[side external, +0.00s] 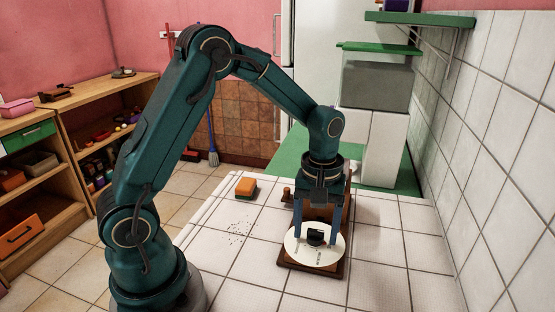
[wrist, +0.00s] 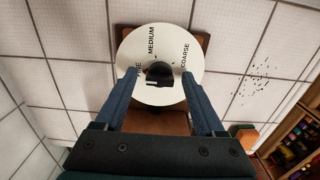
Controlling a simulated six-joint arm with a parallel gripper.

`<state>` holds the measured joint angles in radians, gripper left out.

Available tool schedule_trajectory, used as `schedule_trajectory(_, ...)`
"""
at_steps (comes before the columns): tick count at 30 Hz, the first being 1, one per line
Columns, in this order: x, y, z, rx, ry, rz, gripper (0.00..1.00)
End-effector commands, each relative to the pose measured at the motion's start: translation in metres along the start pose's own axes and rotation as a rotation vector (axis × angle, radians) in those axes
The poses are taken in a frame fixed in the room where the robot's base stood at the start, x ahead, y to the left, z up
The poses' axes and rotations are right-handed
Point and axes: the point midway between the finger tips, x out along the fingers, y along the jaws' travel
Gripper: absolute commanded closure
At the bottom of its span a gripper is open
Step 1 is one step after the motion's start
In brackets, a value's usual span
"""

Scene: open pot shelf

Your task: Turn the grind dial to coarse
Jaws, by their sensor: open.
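The grind dial is a white disc (side external: 309,258) on a brown wooden base (side external: 288,263), lying on the white tiled counter. A black knob (side external: 315,237) stands at its middle. In the wrist view the disc (wrist: 140,45) carries the words MEDIUM and COARSE, and a third word partly hidden by a finger. COARSE is on the right. The knob (wrist: 158,73) also shows there; I cannot tell which word it points to. My gripper (side external: 317,240) is open and points down, with one finger on each side of the knob, gaps showing between in the wrist view (wrist: 160,78).
An orange and green sponge (side external: 246,187) lies at the back left of the counter. Dark crumbs (side external: 236,232) are scattered left of the dial. A tiled wall (side external: 500,130) rises on the right. The counter right of the dial is clear.

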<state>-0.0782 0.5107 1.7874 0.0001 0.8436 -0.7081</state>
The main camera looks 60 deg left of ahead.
Motion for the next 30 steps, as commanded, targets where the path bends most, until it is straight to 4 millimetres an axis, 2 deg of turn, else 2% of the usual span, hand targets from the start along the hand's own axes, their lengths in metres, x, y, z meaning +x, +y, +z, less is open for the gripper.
schedule_trajectory(7,0.0009,0.0001,0.0,0.0,0.001,0.0,0.29)
schedule_trajectory(11,0.0008,0.0,0.0,0.0,0.0,0.0,0.78)
schedule_trajectory(12,0.0008,0.0,0.0,0.0,0.0,0.0,0.94)
schedule_trajectory(13,0.0007,0.0,0.0,0.0,0.0,0.0,1.0)
schedule_trajectory(23,0.0005,0.0,0.0001,0.036,0.0,0.0,1.0)
schedule_trajectory(30,0.0004,0.0,0.0002,0.169,0.0,0.0,1.0)
